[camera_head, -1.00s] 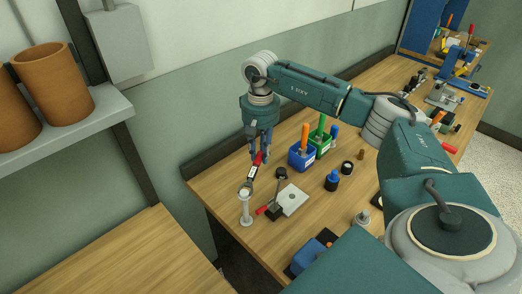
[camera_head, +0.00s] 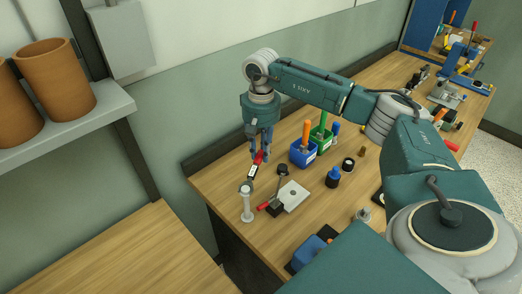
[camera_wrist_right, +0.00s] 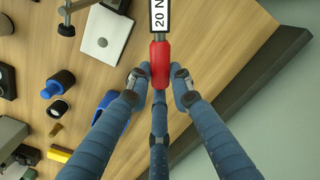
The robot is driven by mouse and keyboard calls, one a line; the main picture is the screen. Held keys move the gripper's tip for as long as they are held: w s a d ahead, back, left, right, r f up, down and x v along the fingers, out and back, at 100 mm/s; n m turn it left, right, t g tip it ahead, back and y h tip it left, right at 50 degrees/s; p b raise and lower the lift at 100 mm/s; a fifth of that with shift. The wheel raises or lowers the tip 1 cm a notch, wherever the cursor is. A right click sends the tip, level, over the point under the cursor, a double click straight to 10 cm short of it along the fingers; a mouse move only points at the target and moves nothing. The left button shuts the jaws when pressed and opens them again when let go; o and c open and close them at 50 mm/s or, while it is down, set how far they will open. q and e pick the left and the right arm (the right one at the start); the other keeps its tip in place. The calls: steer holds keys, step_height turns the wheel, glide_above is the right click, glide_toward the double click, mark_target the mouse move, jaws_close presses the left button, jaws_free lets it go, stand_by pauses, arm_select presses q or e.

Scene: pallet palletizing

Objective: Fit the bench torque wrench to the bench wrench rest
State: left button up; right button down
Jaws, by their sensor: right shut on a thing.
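The bench torque wrench (camera_head: 253,172) has a red handle and a white label, and hangs tilted with its head end down to the left. My right gripper (camera_head: 260,154) is shut on the red handle. In the wrist view the wrench (camera_wrist_right: 160,58) sits between the fingers of the right gripper (camera_wrist_right: 160,84), and its head is out of frame. The bench wrench rest (camera_head: 247,206) looks like a pale upright post near the bench's left end. The wrench head is at the post's top in the head view; I cannot tell whether it is seated. My left gripper is not in view.
A toggle clamp with a red handle and pale plate (camera_head: 292,197) stands just right of the post. Blue (camera_head: 301,157) and green bins, a blue-capped bottle (camera_head: 333,177) and a black ring lie farther right. A wall shelf (camera_head: 70,127) holds clay pots.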

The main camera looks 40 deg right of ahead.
stand_by(0.4)
steer(key=c, duration=1.5)
jaws_free()
steer(key=shift+a, duration=0.1)
step_height(320, 180, up, 12)
